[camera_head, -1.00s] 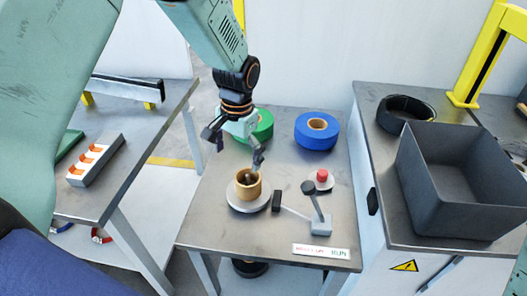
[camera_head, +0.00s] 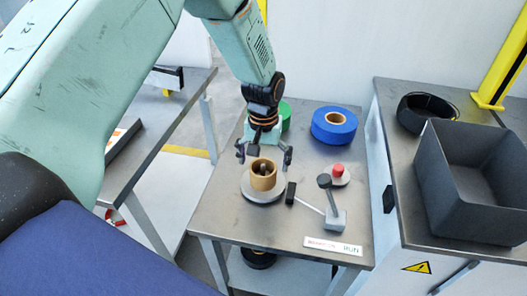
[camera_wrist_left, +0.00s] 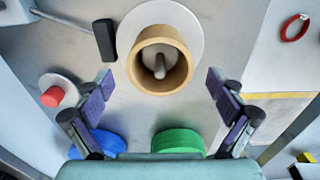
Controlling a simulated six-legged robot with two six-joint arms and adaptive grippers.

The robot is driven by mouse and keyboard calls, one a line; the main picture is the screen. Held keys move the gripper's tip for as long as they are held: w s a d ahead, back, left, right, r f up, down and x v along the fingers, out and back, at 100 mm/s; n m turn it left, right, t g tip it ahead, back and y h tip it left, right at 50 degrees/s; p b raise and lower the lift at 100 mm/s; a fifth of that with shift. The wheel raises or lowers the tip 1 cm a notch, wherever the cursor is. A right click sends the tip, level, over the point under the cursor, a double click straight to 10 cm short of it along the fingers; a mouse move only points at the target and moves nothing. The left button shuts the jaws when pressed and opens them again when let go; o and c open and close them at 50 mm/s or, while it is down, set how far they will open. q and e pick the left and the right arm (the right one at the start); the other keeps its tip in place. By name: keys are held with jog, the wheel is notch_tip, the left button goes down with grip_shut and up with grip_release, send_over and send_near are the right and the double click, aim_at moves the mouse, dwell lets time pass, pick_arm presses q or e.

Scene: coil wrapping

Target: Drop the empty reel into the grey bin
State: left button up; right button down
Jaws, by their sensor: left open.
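The empty reel is a tan cardboard core (camera_head: 263,176) on a round grey plate (camera_head: 262,196) with a spindle through its middle, on the centre table. In the left wrist view the core (camera_wrist_left: 160,62) lies ahead, between the finger lines. My left gripper (camera_head: 265,158) is open just above and behind the core, its fingers apart and not touching it; its pads show in the left wrist view (camera_wrist_left: 160,92). The grey bin (camera_head: 470,205) stands on the right table, its visible inside empty. My right gripper is not in view.
A blue roll (camera_head: 334,127) and a partly hidden green roll (camera_head: 286,115) lie at the back of the centre table. A red button (camera_head: 338,169) and a small lever arm (camera_head: 333,212) stand right of the core. A black ring (camera_head: 426,112) lies behind the bin.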

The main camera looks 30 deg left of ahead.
pick_arm(q)
jog(key=shift+f, duration=0.8)
jog(key=shift+a, duration=0.1)
jog(key=shift+r, duration=0.1)
jog(key=c, duration=1.4)
